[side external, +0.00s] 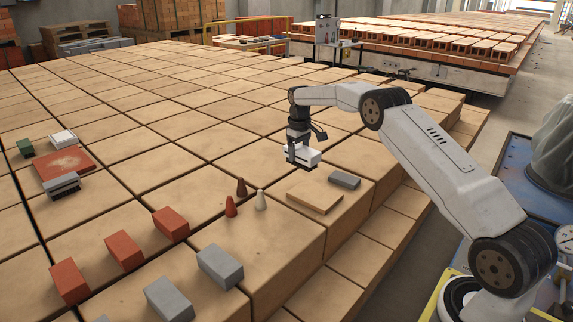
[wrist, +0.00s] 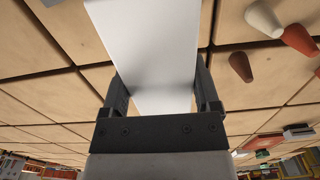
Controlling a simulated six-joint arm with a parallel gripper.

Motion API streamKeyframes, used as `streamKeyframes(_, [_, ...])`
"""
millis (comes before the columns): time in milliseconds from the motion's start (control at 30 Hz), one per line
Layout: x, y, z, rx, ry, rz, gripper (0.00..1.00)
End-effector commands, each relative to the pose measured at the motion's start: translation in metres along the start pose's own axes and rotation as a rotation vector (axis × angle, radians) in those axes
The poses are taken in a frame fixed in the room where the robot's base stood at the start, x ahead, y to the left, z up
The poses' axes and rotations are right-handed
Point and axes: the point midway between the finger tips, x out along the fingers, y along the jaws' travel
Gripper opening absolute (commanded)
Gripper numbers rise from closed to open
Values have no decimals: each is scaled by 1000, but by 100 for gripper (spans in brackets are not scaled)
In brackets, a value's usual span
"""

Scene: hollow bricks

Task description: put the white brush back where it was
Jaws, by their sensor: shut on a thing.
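My gripper (side external: 301,158) is shut on a white brush (side external: 313,155). In the wrist view the brush (wrist: 150,55) fills the space between the two fingers (wrist: 163,95) and hides much of what lies beyond. In the side view the gripper points down and holds the brush up left of a thin wooden board (side external: 314,196) and a grey block-like piece (side external: 344,179); its exact height is hard to judge. A red board (side external: 64,162) lies far left, with a white-topped piece (side external: 62,138), a green piece (side external: 25,148) and a grey piece (side external: 62,185) around it.
Several red bricks (side external: 125,250) and grey bricks (side external: 220,266) are at the front left. The block surface's right edge steps down. The middle of the surface is clear.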

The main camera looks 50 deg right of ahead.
Motion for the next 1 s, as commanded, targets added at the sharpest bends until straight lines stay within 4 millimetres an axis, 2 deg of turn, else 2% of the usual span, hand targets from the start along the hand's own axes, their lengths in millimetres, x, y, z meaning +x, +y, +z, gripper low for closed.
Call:
streamKeyframes(167, [-5, -13, 3, -3, 1, 1, 32])
streamKeyframes(467, [-17, -51, 17, -9, 1, 0, 32])
streamKeyframes(767, [-28, -92, 43, -14, 2, 0, 32])
streamKeyframes(1000, [-33, -123, 71, -18, 2, 0, 32])
